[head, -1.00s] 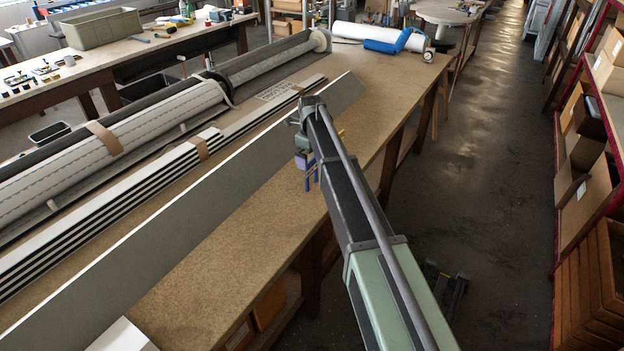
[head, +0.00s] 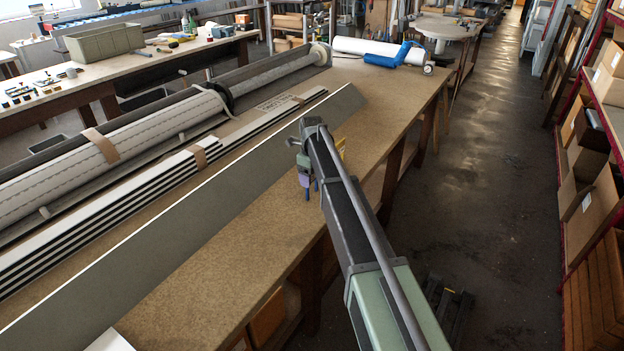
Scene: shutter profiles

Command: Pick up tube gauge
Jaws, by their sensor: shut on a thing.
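My gripper (head: 311,190) is at the end of my arm, small and far off, by the right edge of the long bench.
A long grey board (head: 190,219) stands along the bench (head: 215,278), left of my gripper. White profiles (head: 110,219) and rolled shutters (head: 75,179) lie further left.

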